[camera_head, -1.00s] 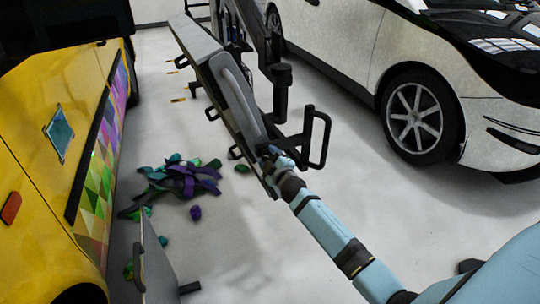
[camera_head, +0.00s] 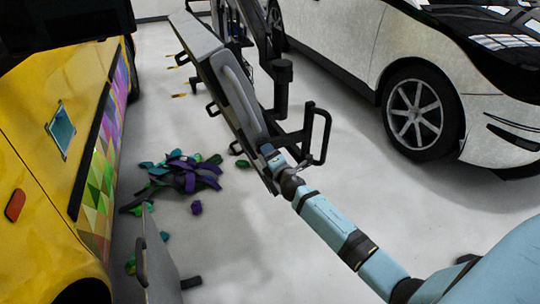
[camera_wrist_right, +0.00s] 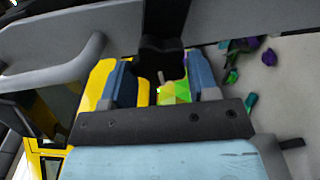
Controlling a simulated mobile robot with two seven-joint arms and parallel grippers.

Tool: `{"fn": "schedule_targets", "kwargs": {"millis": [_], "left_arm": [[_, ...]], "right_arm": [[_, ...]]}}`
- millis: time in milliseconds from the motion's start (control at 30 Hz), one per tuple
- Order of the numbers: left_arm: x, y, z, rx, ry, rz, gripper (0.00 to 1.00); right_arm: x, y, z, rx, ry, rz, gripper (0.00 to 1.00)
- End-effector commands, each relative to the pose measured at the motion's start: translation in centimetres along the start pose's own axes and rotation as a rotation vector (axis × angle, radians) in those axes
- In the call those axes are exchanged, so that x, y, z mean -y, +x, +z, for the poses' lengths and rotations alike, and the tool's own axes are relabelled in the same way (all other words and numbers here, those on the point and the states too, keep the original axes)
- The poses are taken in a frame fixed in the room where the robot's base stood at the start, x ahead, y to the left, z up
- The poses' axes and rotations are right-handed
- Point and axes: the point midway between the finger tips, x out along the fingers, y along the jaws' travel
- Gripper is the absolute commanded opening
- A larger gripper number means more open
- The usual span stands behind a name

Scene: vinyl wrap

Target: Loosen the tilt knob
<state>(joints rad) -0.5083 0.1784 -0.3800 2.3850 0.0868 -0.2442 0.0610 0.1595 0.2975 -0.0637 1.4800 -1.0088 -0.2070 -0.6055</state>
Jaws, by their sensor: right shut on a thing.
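The black tilt knob (camera_wrist_right: 161,62) shows in the right wrist view, below a grey bar at the top. My right gripper (camera_wrist_right: 162,82) has a blue finger on each side of it and is shut on it. In the head view my right gripper (camera_head: 270,157) is at the lower end of the long grey panel of a black-framed stand (camera_head: 235,95), and the knob is hidden there. My left gripper is not in view.
A yellow vehicle (camera_head: 40,190) with a colored triangle pattern stands on the left. A white car (camera_head: 340,50) stands on the right. Purple and green scraps (camera_head: 185,175) lie on the pale floor. A black loop handle (camera_head: 318,135) sticks out beside my gripper. Open floor lies in front.

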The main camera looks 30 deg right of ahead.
Motion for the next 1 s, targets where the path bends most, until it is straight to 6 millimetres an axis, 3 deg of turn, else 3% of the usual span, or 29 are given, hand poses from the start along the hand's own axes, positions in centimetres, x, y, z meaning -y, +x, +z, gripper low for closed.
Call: {"fn": "schedule_targets", "kwargs": {"millis": [400, 933, 967, 1000], "left_arm": [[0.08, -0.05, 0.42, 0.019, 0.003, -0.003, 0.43], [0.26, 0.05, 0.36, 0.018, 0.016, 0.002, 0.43], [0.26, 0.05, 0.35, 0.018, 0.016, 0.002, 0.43], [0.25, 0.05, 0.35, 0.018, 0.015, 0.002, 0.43]], "right_arm": [[0.26, -0.07, -0.09, -0.002, -0.177, -0.003, 0.31], [0.3, -0.07, -0.06, -0.001, -0.199, -0.003, 0.31], [0.29, -0.07, -0.06, -0.001, -0.199, -0.003, 0.59], [0.29, -0.07, -0.05, -0.001, -0.199, -0.003, 0.68]]}}
